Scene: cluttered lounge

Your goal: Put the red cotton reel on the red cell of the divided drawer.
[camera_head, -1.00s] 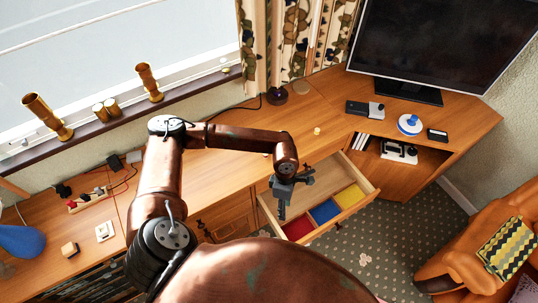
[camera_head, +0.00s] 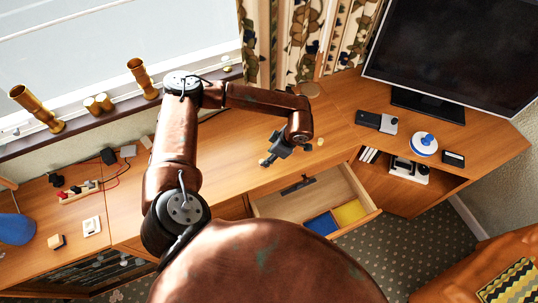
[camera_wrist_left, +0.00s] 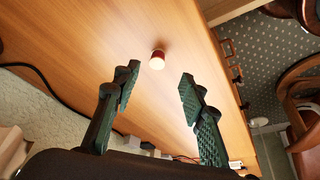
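The cotton reel (camera_wrist_left: 157,60), with a pale end and red side, stands on the wooden desk in the left wrist view, ahead of and between my fingers and apart from them. A small pale object beside my gripper in the head view (camera_head: 320,142) looks like it. My left gripper (camera_head: 266,162) is over the desktop, behind the drawer; the wrist view shows its fingers (camera_wrist_left: 158,86) open and empty. The divided drawer (camera_head: 283,207) is pulled out, with a blue cell (camera_head: 322,224) and a yellow cell (camera_head: 350,212) showing. The red cell is hidden behind my body. My right gripper is not in view.
A television (camera_head: 455,55), a blue-and-white round item (camera_head: 424,144) and dark devices stand on the desk's right part. Brass vases (camera_head: 143,78) line the sill. A dark item (camera_head: 297,186) lies at the drawer's back. The desktop around the reel is clear.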

